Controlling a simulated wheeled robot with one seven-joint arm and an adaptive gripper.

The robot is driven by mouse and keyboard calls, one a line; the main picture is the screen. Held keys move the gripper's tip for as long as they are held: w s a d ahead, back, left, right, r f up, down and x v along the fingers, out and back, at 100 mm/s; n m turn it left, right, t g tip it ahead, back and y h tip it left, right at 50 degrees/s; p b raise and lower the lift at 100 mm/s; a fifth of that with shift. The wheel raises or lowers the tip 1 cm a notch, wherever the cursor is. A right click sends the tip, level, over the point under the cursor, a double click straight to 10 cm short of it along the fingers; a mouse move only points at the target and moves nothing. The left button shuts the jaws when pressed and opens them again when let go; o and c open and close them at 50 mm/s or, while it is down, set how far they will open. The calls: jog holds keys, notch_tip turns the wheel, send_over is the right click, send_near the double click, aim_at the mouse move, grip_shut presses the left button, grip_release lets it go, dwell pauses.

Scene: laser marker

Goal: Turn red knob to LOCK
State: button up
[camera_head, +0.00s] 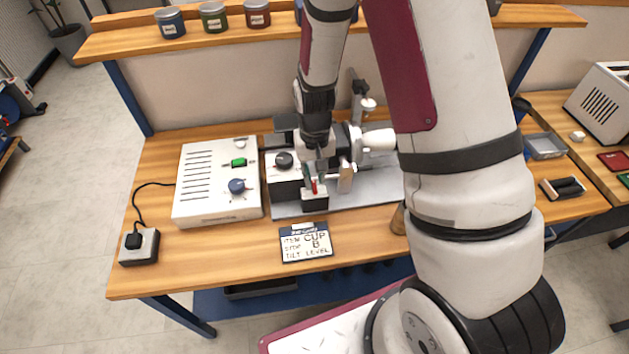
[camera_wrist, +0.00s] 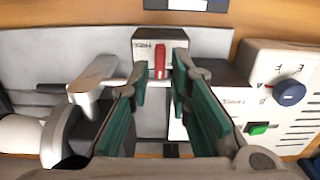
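The red knob (camera_wrist: 160,60) is a narrow upright bar on a white-topped dark block (camera_wrist: 148,35) in the wrist view. A small label sits left of it, too small to read surely. In the head view the knob (camera_head: 314,188) shows small, partly covered by my gripper (camera_head: 315,180). My gripper (camera_wrist: 160,75), with green finger pads, is open. Its fingertips lie left and right of the knob in the wrist view, with gaps on both sides. It looks very near the block; I cannot tell how far down the fingers reach.
A white control box (camera_head: 218,200) with a blue knob (camera_head: 238,186) and green button stands left of the fixture. A silver bracket (camera_wrist: 92,85) is beside the fingers. A sign (camera_head: 305,242) lies in front.

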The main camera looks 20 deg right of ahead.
notch_tip(320, 180, up, 9)
dwell(0.3)
notch_tip(320, 180, up, 7)
jog(key=p, duration=0.3)
send_over(315, 186)
dwell(0.5)
dwell(0.4)
jog(key=s+r+n+t+b, duration=0.1)
jog(key=s+r, duration=0.3)
jog(key=r, duration=0.3)
jog(key=s+r+t+b, duration=0.1)
jog(key=s+r+t, duration=0.1)
jog(key=s+r, duration=0.35)
jog(key=s+r+n+t+b, duration=0.1)
jog(key=s+r, duration=0.4)
jog(key=s, duration=0.5)
jog(key=shift+r+t, duration=0.4)
jog(key=shift+t, duration=0.4)
